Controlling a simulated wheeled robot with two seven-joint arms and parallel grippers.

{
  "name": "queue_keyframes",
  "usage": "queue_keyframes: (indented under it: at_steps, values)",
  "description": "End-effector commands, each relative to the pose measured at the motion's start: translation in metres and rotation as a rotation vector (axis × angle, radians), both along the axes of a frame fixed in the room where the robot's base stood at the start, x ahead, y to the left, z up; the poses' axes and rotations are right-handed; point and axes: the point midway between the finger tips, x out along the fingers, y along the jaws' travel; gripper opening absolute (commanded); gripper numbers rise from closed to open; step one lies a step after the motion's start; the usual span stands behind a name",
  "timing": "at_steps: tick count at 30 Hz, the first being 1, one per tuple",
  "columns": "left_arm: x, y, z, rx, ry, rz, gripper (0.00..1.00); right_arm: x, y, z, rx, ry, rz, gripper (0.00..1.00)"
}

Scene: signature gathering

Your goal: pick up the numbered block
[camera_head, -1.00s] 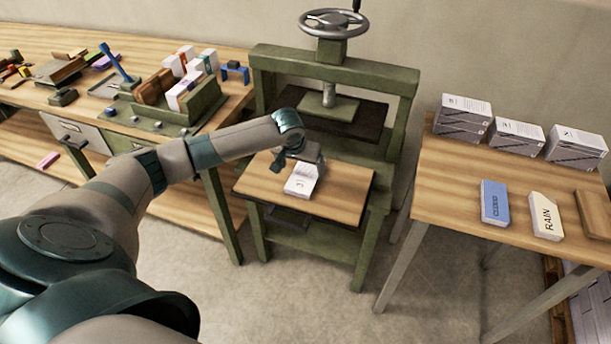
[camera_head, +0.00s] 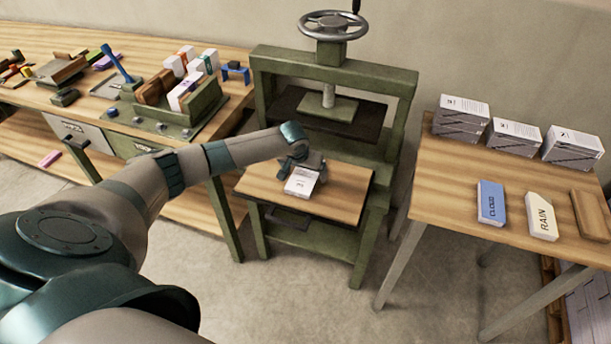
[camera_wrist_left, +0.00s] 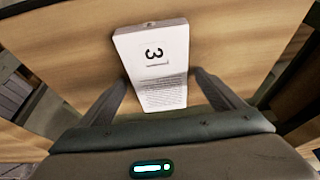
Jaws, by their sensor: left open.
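The numbered block (camera_head: 300,181) is a white paper-like block lying on the wooden bed of the press. In the left wrist view the block (camera_wrist_left: 156,58) shows a large "3" and lines of small print. My left gripper (camera_head: 305,170) is at the block's far end in the head view. In the left wrist view its two fingers (camera_wrist_left: 162,92) stand open on either side of the block's near part, with small gaps. My right gripper is not in view.
The green press (camera_head: 333,59) with its handwheel rises behind the bed (camera_head: 343,196). A workbench (camera_head: 28,40) with a clamp holding blocks stands at left. A table (camera_head: 450,185) at right carries paper stacks, a blue CLOUD block (camera_head: 491,203) and a RAIN block (camera_head: 541,216).

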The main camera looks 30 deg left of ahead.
Motion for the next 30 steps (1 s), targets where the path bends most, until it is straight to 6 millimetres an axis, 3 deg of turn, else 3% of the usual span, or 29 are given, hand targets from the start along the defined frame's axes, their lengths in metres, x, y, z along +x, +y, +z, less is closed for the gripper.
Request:
queue_keyframes:
  at_steps: [7, 13, 14, 23, 30]
  values:
    - [0.0, 0.0, 0.0, 0.0, 0.0, 0.0, 0.88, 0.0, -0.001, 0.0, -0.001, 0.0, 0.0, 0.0]
    - [0.0, 0.0, 0.0, 0.0, 0.0, 0.0, 0.43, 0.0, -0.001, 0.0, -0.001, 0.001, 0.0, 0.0]
    - [0.0, 0.0, 0.0, 0.0, 0.0, 0.0, 0.39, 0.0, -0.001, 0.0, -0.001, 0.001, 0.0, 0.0]
    - [0.001, 0.0, 0.002, 0.0, -0.002, 0.0, 0.39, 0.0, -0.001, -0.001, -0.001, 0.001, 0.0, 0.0]
    - [0.001, 0.0, 0.017, -0.001, -0.003, -0.001, 0.39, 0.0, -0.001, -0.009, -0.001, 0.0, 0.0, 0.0]
